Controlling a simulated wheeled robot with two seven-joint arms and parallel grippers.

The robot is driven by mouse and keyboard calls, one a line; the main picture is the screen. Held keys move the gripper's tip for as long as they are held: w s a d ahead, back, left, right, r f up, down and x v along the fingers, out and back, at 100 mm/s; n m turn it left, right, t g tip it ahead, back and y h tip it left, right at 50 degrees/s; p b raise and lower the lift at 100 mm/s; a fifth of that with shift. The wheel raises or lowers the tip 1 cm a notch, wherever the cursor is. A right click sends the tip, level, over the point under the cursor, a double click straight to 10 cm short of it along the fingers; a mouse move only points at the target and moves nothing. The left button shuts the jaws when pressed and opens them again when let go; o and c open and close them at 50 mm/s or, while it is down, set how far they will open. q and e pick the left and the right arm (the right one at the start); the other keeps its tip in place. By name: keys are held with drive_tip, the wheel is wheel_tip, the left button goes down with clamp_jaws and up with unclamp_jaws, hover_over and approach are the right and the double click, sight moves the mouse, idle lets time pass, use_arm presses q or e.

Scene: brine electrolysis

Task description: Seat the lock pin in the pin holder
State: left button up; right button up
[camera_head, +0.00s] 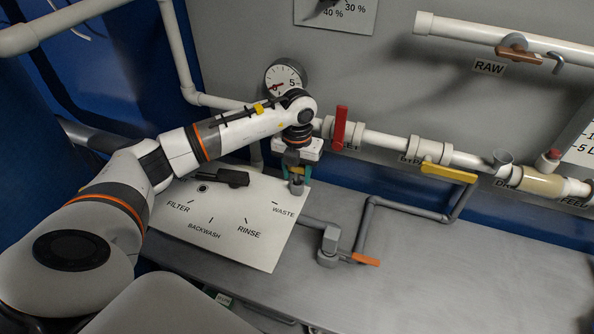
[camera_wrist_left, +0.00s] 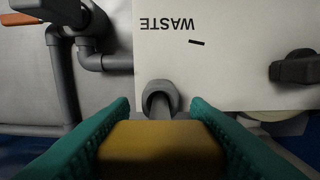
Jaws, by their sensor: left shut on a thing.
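The lock pin has a yellow-brown grip (camera_wrist_left: 160,150) and a grey shaft. My left gripper (camera_head: 296,169) is shut on this grip, its teal fingers on either side of it in the left wrist view (camera_wrist_left: 160,138). The pin holder is a grey round socket (camera_head: 296,187) at the panel's upper right corner, just below the gripper. In the left wrist view the holder (camera_wrist_left: 160,93) shows as an open grey ring, with the pin's shaft reaching to its mouth. How far the shaft is inside is not clear. My right gripper is out of view.
The white panel (camera_head: 220,226) carries a black valve handle (camera_head: 232,178) left of the holder. A grey pipe with an orange-handled valve (camera_head: 329,250) stands to the right. A red lever (camera_head: 341,128) and white pipework run behind. The grey bench (camera_head: 450,290) is clear at right.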

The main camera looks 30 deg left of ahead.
use_arm(q)
drive_tip(key=shift+f, duration=0.1)
drive_tip(key=o, duration=1.1)
wheel_tip(320, 180, up, 12)
drive_tip(key=shift+r+b, duration=0.1)
drive_tip(key=shift+b, duration=1.05)
